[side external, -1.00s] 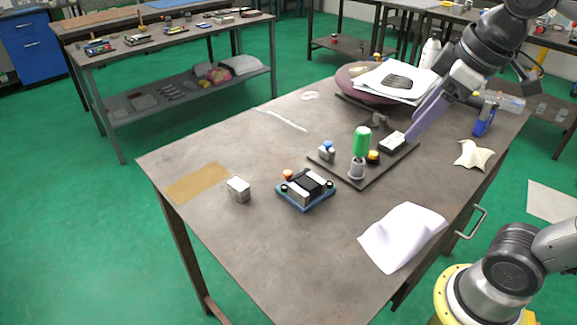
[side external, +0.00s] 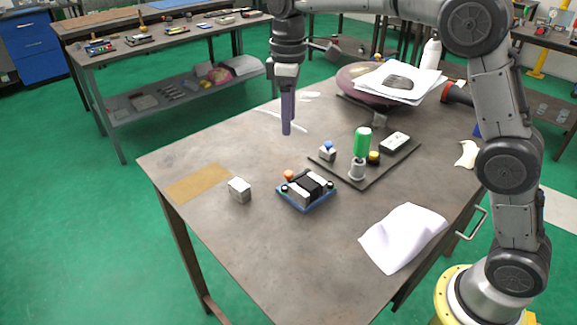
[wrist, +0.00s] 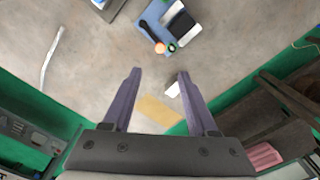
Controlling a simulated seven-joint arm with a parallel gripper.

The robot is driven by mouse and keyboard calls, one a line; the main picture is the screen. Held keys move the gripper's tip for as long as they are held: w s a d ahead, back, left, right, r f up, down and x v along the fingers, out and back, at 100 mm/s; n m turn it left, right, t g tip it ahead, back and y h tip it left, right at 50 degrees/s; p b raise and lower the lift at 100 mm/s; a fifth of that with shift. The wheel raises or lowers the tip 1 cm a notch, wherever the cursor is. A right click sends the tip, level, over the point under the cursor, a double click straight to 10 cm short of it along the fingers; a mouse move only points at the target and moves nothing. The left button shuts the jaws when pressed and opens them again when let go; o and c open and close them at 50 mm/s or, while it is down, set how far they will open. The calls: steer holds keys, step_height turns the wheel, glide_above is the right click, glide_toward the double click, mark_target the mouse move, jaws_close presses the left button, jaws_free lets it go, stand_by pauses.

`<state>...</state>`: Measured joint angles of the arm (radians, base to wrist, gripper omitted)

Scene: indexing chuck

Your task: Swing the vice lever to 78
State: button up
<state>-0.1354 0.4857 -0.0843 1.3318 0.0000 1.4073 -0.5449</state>
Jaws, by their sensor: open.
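A small vice (side external: 318,184) with a blue base, pale jaws and a black middle sits on the table. It also shows at the top of the wrist view (wrist: 182,24). There a dark lever (wrist: 149,31) runs along its side, with an orange knob (wrist: 160,47) near the lever's end. In the side view the orange knob (side external: 288,174) shows at the vice's back left, and the lever is hard to make out. I cannot read any scale. My gripper (side external: 287,130) is open and empty, pointing down above the table behind the vice, apart from it.
A dark board (side external: 357,183) right of the vice carries a green upright handle (side external: 363,141) and several small parts. A grey block (side external: 239,190) stands left of the vice, near a tan patch (side external: 198,184). White paper (side external: 403,237) lies at the front. The table's left area is mostly clear.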

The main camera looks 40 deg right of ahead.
mark_target(288, 172)
step_height(288, 172, down, 14)
steer(key=shift+r, duration=0.1)
stand_by(0.5)
jaws_close()
steer(key=shift+r, duration=0.1)
stand_by(1.2)
